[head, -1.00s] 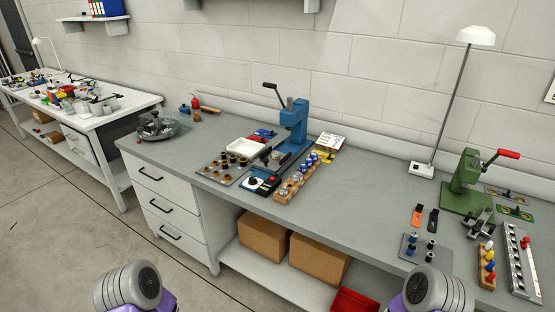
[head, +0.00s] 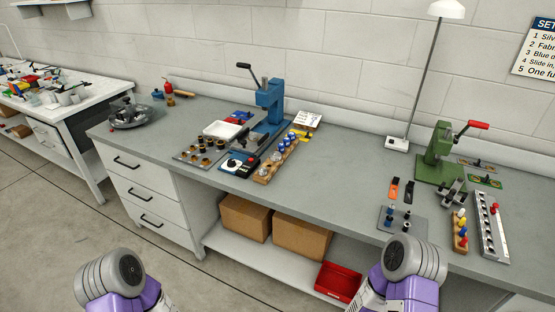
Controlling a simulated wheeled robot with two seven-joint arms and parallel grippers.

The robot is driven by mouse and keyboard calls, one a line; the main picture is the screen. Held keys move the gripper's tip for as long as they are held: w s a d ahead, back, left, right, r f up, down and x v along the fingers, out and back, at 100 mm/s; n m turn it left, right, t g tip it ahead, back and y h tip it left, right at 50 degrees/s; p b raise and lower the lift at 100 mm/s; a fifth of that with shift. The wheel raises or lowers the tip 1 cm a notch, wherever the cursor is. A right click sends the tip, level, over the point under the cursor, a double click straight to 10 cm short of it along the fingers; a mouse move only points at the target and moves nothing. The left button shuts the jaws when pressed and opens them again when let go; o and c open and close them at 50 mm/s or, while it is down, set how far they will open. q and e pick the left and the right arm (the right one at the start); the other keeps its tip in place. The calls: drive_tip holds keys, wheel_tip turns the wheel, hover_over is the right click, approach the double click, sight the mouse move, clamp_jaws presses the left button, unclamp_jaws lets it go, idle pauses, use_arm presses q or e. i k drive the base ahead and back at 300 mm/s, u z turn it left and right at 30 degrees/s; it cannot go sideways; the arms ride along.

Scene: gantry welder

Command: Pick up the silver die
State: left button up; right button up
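A wooden block (head: 263,178) stands on the grey bench in front of the blue press (head: 268,105). It holds a row of small silver and blue pieces (head: 282,150). The silver ones (head: 265,170) are at its near end; at this size I cannot tell for sure which is the silver die. A silver rack (head: 491,225) with a row of small round pieces lies at the right, by the green press (head: 440,155). Only grey and purple links of my two arms show at the bottom; neither gripper is in view, and both arms are well short of these pieces.
The grey bench (head: 345,175) is clear between the two presses. A lamp (head: 397,144) stands behind. Cardboard boxes (head: 302,237) and a red bin (head: 338,281) are below.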

sight(252, 136)
drive_tip(key=u, duration=0.4)
drive_tip(key=k, duration=0.5)
drive_tip(key=u, duration=0.9)
drive_tip(key=k, duration=0.75)
drive_tip(key=u, duration=0.3)
drive_tip(key=i, duration=1.85)
drive_tip(key=z, duration=1.45)
drive_tip(key=i, duration=1.25)
drive_tip(key=z, duration=1.3)
